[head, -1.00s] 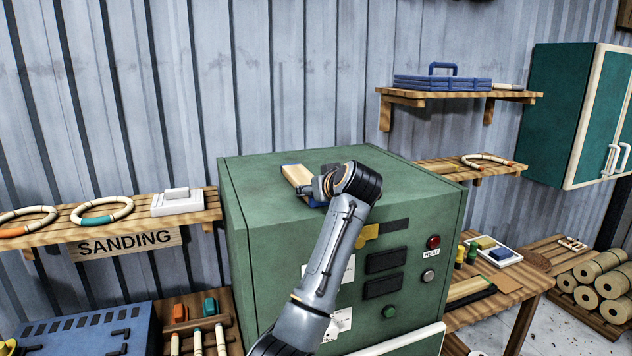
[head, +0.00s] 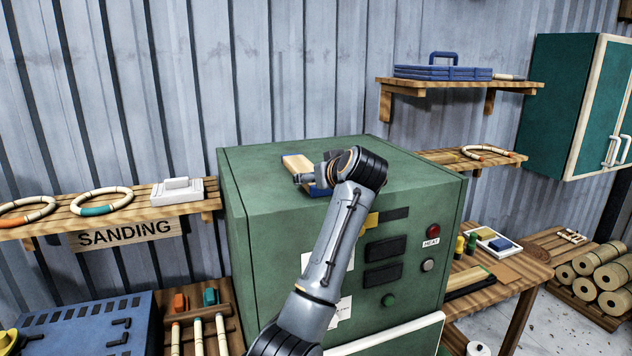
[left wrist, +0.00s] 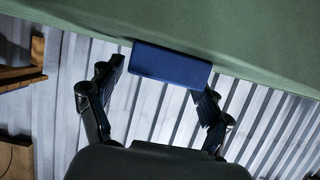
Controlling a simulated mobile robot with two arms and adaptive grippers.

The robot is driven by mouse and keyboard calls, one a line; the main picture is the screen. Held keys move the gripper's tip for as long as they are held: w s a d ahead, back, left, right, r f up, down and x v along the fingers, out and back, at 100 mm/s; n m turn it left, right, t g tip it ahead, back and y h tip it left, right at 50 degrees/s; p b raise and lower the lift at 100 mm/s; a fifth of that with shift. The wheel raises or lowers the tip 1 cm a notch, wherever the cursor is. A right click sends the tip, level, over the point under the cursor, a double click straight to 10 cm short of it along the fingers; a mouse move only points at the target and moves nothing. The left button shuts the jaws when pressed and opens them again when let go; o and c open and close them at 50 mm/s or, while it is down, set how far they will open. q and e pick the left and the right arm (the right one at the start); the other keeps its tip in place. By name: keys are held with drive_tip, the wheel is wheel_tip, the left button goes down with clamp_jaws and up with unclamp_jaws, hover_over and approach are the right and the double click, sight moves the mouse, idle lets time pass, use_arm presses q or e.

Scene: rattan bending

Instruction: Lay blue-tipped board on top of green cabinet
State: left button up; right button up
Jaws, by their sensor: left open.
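The board (head: 296,163) is pale wood with a blue tip (head: 320,190). It lies on the top of the green cabinet (head: 245,165), near the middle, partly hidden by my left gripper (head: 313,181). In the left wrist view the blue tip (left wrist: 170,65) shows end-on against the green cabinet (left wrist: 245,35). My left gripper (left wrist: 163,84) is open there, with one finger on each side of the tip and a visible gap on the left side. My right gripper is in neither view.
A slatted shelf (head: 140,205) with rattan rings and a white block is left of the cabinet. A shelf with a blue case (head: 440,73) and a teal wall cabinet (head: 570,100) are at right. A bench (head: 520,272) stands low right. The cabinet top around the board is clear.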

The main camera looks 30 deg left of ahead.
use_arm(q)
drive_tip(key=b+v, duration=0.4)
drive_tip(key=v, duration=0.6)
drive_tip(key=shift+s+d+r+b, duration=0.2)
drive_tip(key=shift+d+b, duration=0.05)
drive_tip(key=shift+b, duration=0.05)
